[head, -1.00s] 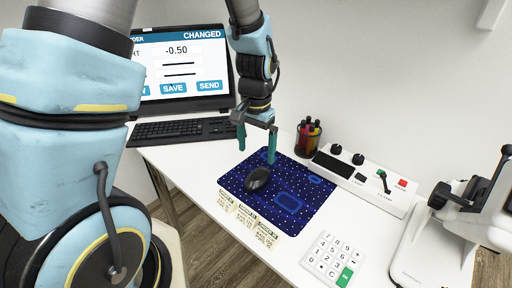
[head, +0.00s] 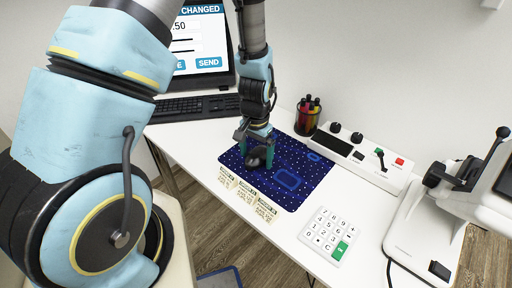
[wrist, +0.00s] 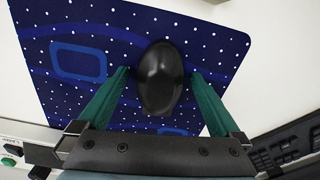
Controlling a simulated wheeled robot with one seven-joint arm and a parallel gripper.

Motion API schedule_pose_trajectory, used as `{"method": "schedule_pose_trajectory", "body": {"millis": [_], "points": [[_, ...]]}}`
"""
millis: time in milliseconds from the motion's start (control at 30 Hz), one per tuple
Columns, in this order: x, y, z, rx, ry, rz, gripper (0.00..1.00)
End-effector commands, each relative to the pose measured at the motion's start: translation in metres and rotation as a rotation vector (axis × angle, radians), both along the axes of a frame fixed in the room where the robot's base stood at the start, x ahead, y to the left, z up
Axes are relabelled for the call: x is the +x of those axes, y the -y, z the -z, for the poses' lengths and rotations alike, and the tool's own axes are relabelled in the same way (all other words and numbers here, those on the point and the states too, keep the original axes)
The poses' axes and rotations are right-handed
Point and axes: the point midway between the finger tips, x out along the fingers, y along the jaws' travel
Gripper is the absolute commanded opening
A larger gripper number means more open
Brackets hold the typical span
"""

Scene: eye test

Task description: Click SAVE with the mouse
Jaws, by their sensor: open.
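The black mouse (head: 256,157) lies on the dark blue dotted mouse pad (head: 318,176). My gripper (head: 256,156) is open and low over the pad, with its green fingers on either side of the mouse. In the wrist view the mouse (wrist: 161,78) sits between the two fingertips (wrist: 160,72), with a visible gap on each side. The screen (head: 203,42) at the back shows CHANGED and a SEND button. My arm hides the left part of the screen, and only the end of the SAVE label shows. No pointer can be made out.
A black keyboard (head: 190,107) lies before the screen. A pen cup (head: 307,117), a control box (head: 362,160) and a white keypad (head: 328,236) stand to the right. Paper labels (head: 247,194) lie along the pad's front edge. A white device (head: 430,215) stands at far right.

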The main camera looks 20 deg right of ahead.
Motion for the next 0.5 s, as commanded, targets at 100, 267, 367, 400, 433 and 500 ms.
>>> {"method": "schedule_pose_trajectory", "body": {"millis": [100,267,367,400,433,500], "points": [[0.0001,0.0,0.0011,0.0,0.0,0.0,1.0],[0.0001,0.0,0.0009,0.0,0.0,0.0,1.0],[0.0002,-0.0001,0.0008,0.0,0.0,0.0,0.89],[0.0001,-0.0001,0.0008,0.0,0.0,0.0,0.84],[0.0002,-0.0001,0.0008,0.0,0.0,0.0,0.81],[0.0001,-0.0001,0.0007,0.0,0.0,0.0,0.73]]}}
